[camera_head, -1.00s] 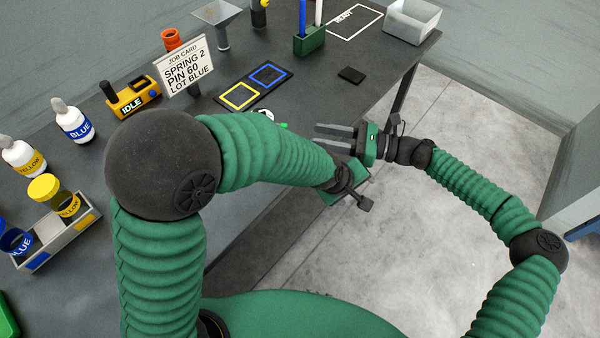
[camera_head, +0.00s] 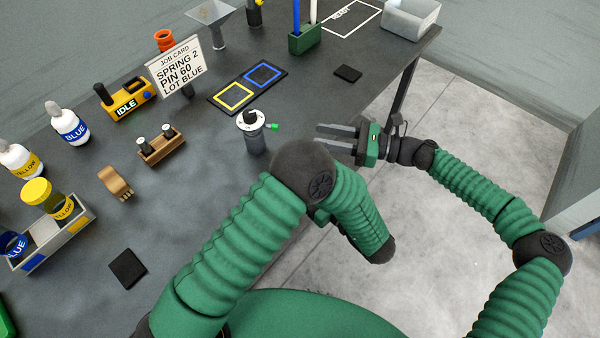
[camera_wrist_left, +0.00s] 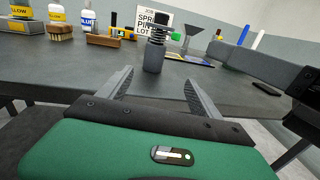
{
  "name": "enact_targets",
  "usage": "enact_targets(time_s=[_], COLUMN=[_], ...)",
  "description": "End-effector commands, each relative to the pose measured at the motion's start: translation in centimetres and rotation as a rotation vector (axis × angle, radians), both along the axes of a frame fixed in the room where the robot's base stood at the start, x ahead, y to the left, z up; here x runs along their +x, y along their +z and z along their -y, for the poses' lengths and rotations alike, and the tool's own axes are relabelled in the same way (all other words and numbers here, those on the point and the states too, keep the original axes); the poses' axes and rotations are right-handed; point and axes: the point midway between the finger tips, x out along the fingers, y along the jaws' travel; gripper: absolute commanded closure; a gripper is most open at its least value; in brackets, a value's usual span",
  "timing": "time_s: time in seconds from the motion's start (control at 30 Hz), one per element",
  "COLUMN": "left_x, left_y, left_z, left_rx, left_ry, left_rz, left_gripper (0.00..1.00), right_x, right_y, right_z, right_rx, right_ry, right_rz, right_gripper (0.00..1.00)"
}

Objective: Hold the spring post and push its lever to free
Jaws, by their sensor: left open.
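The spring post (camera_head: 256,139) is a grey cylinder with a white top and a green-tipped lever (camera_head: 272,127), upright near the table's front edge. In the left wrist view the post (camera_wrist_left: 154,52) stands ahead, its coiled part showing and a green tip beside its top. My left gripper (camera_wrist_left: 158,85) is open and empty there, its fingers pointing towards the post and apart from it. In the head view my left arm hides that gripper. My right gripper (camera_head: 320,136) is open and empty, just right of the post, past the table's front edge.
A job card (camera_head: 180,68) reads SPRING 2, PIN 60, LOT BLUE. Left of the post are a wooden block with pegs (camera_head: 161,150), a brush (camera_head: 116,182) and a yellow IDLE device (camera_head: 130,102). Behind it lies a mat with two squares (camera_head: 248,87).

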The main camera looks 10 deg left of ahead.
Motion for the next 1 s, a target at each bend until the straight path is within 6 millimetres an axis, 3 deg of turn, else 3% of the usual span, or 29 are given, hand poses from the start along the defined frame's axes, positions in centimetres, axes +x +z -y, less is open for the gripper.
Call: enact_targets(time_s=[0.17,0.7,1.0], left_x=[0.1,7.1,9.0], left_y=[0.5,0.5,0.6], left_z=[-1.8,-11.7,-14.3], left_rx=[0.016,0.016,0.016], left_ry=[0.031,0.029,0.022], left_rz=[0.025,0.023,0.025], left_gripper=[0.26,0.26,0.26], right_x=[0.0,0.0,0.0], right_y=[0.0,0.0,0.0], right_z=[-0.4,0.0,-0.1], right_rx=[-0.004,0.0,-0.001], right_ry=[0.001,0.001,0.001], right_rz=[-0.001,-0.001,0.0], right_gripper=[0.64,0.64,0.64])
